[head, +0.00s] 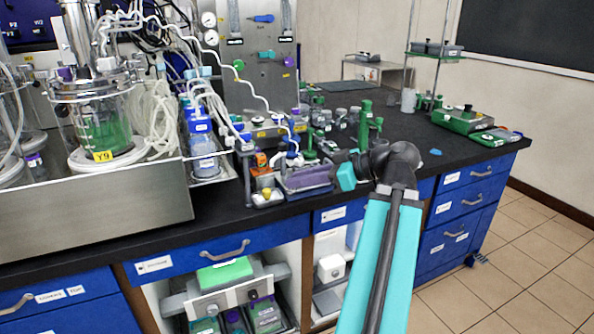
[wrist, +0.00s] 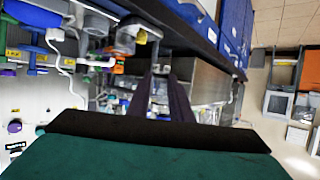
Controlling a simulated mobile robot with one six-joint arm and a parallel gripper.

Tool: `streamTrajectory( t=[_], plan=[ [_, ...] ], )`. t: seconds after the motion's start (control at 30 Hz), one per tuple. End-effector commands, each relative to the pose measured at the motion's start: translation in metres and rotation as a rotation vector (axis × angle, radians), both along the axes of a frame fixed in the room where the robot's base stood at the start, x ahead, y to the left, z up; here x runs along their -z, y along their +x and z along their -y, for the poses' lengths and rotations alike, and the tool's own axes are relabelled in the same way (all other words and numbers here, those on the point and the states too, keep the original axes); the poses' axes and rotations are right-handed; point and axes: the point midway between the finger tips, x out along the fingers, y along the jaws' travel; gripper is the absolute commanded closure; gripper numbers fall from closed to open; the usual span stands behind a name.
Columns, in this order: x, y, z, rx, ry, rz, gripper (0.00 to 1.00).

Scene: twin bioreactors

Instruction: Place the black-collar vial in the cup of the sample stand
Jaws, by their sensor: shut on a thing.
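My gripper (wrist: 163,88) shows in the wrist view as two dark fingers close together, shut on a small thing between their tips. It is most likely the black-collar vial, but its collar and body are too small and blurred to make out. In the head view my arm reaches up from the bottom and bends left at the wrist, over the front edge of the bench. The gripper's teal part (head: 346,177) shows there beside the purple-filled tray; the fingertips and held thing cannot be made out. I cannot pick out the sample stand's cup for certain.
The black bench (head: 455,150) has free room at right. A purple-filled tray (head: 308,178) and a small white tray with a yellow knob (head: 267,197) stand near the front edge. Green stands (head: 365,117) and small jars crowd behind. A glass bioreactor (head: 103,125) stands at left.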

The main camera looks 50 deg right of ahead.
Motion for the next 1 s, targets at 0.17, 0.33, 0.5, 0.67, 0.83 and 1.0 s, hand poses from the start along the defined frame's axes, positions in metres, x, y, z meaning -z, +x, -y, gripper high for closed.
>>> streamTrajectory(
  t=[0.17,0.33,0.5,0.67,0.83,1.0],
  plan=[
    [-0.003,0.011,0.011,-0.001,0.001,0.000,1.00],
    [-0.003,0.013,0.014,-0.001,0.002,0.000,1.00],
    [-0.003,0.016,0.017,-0.001,0.002,0.001,1.00],
    [-0.003,0.019,0.019,0.000,0.003,0.001,1.00],
    [-0.003,0.021,0.022,-0.001,0.003,0.001,1.00],
    [-0.002,0.023,0.024,-0.001,0.003,0.002,1.00]
  ],
)
